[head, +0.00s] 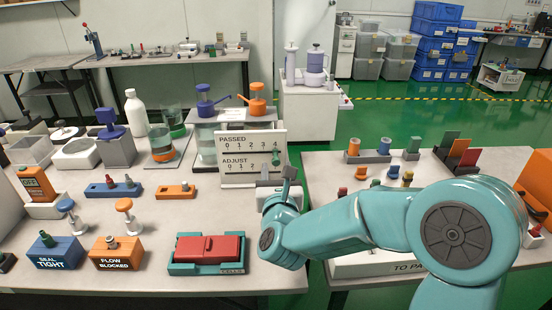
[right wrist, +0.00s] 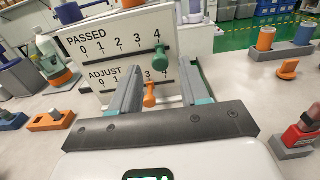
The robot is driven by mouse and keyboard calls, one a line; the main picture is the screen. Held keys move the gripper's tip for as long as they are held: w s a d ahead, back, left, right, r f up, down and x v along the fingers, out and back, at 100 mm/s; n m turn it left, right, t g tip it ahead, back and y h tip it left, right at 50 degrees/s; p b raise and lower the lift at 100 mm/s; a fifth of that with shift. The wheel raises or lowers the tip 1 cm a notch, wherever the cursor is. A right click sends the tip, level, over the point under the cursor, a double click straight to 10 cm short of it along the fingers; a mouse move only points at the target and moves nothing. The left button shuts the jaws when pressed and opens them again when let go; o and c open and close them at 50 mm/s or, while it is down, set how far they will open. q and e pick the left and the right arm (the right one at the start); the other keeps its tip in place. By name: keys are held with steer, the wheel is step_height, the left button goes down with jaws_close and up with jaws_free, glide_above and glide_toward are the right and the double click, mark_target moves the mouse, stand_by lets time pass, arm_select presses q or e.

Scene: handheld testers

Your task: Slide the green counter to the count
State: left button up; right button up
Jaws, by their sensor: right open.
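The white count board (head: 235,163) has a PASSED row above an ADJUST row. In the right wrist view the board (right wrist: 97,57) shows the green counter (right wrist: 161,57) on the PASSED rail, under the 4. An orange counter (right wrist: 150,97) is on the ADJUST rail, near the 3. My right gripper (head: 282,178) is at the board's right end. In the right wrist view its open fingers (right wrist: 165,68) point at the board, and the green counter appears between their tips. I cannot tell whether they touch it. My left gripper is not in view.
Pump bottles (head: 206,130) stand behind the board. A red tray item marked CELLS (head: 208,249) lies in front of it, with orange and blue blocks (head: 115,252) to the left. A second table with small parts is at the right, across a gap.

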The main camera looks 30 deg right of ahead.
mark_target(273, 160)
steer(key=shift+x, duration=2.3)
jaws_close()
steer(key=shift+w+a+f, duration=0.1)
steer(key=shift+w+a, duration=0.1)
steer(key=shift+a, duration=0.15)
steer(key=w+a+b, duration=0.1)
steer(key=a, duration=0.1)
steer(key=w+a+b, duration=0.1)
steer(key=a, duration=0.1)
steer(key=w+a+b, duration=0.1)
steer(key=a, duration=0.1)
steer(key=shift+w+b, duration=0.35)
steer(key=shift+w, duration=0.05)
steer(key=shift+w+a, duration=0.3)
steer(key=shift+a, duration=0.25)
steer(key=shift+r, duration=0.2)
